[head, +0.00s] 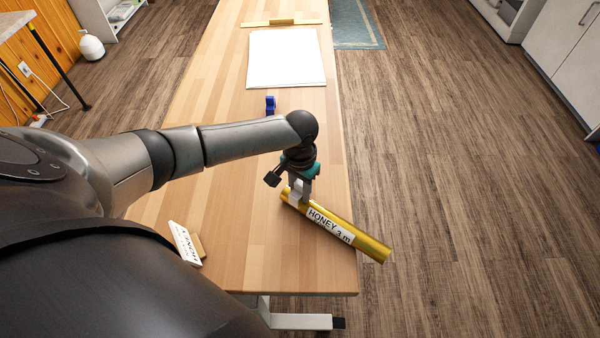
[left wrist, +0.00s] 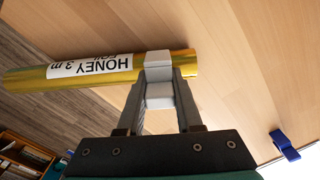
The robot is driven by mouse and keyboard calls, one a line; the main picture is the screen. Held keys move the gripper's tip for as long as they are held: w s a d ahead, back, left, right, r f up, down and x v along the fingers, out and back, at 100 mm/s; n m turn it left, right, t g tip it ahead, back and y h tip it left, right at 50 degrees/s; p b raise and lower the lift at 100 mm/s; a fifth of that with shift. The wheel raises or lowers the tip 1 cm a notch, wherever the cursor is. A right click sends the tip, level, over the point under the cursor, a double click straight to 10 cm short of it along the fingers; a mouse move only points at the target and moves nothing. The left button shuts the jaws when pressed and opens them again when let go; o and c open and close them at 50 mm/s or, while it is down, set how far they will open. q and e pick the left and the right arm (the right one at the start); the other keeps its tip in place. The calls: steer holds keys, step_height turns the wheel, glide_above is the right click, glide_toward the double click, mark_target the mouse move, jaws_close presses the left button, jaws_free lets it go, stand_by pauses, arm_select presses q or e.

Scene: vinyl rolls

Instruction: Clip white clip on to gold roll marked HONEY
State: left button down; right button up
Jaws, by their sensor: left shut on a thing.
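The gold roll (head: 374,247) with the white HONEY label lies aslant on the table, its near right end sticking out past the table's right edge. It also shows in the left wrist view (left wrist: 25,79). My left gripper (head: 299,192) points down at the roll's left end, beyond the label. It is shut on the white clip (left wrist: 158,64), which sits across the roll between my fingertips. The clip appears to be around the roll, but its underside is hidden, so I cannot tell how fully it is seated. My right gripper is not in view.
A blue clip (head: 270,104) stands farther back on the table (head: 215,75). Beyond it lie a white sheet (head: 287,57) and a wooden bar (head: 256,24). A small card stand (head: 184,242) is at the near left. The table's middle is largely clear.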

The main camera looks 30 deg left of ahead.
arm_select(q)
steer(key=shift+f, duration=0.25)
stand_by(0.3)
steer(key=c, duration=0.5)
jaws_free()
steer(key=shift+s, duration=0.1)
steer(key=shift+d+f, duration=0.1)
steer(key=shift+s, duration=0.1)
steer(key=r+p, duration=0.7)
steer(key=p, duration=0.1)
steer(key=shift+w+r, duration=0.2)
steer(key=shift+f, duration=0.1)
steer(key=shift+s, duration=0.1)
